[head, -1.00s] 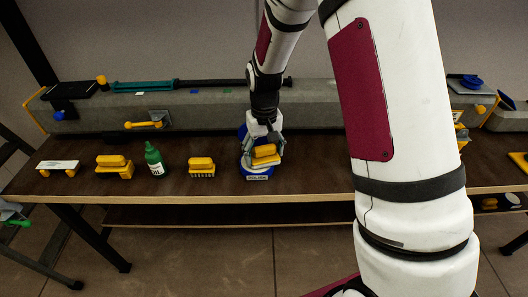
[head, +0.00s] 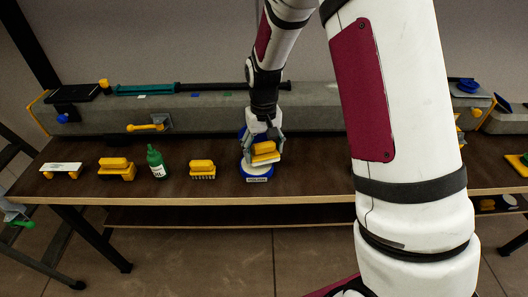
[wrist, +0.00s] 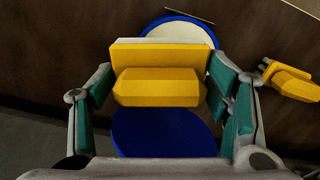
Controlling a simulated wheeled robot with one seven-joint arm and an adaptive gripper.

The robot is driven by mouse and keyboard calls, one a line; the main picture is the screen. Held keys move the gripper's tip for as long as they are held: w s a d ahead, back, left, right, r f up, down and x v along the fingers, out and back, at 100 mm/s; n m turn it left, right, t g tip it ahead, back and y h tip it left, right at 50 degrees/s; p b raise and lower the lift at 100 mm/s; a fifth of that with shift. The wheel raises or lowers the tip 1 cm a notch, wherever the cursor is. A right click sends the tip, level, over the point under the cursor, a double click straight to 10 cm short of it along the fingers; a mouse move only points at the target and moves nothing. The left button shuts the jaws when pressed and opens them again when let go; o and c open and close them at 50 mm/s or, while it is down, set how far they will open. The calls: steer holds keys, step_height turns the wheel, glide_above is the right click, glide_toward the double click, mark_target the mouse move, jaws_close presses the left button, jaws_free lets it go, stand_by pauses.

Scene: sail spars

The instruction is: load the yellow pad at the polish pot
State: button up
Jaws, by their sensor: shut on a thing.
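The yellow pad (head: 264,148) has a raised grip block on top and a pale underside. My gripper (head: 263,143) is shut on it, with the fingers at its two ends in the wrist view (wrist: 158,87). The polish pot (head: 257,170) is a low round blue-and-white dish with a label at its front. The pad is over the pot's back part, and seems slightly above it. In the wrist view the pot's blue rim and cream inside (wrist: 180,31) show beyond the pad, which hides part of them. A blue disc (wrist: 160,133) shows on the pad's near side.
Left on the bench stand a yellow brush (head: 202,169), a green bottle (head: 156,163), a yellow block (head: 116,168) and a white-topped piece (head: 61,167). A long grey spar (head: 210,112) lies behind. Bare bench lies right of the pot.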

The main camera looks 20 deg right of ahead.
mark_target(264, 143)
steer(key=shift+r+p, duration=1.2)
steer(key=shift+r, duration=1.15)
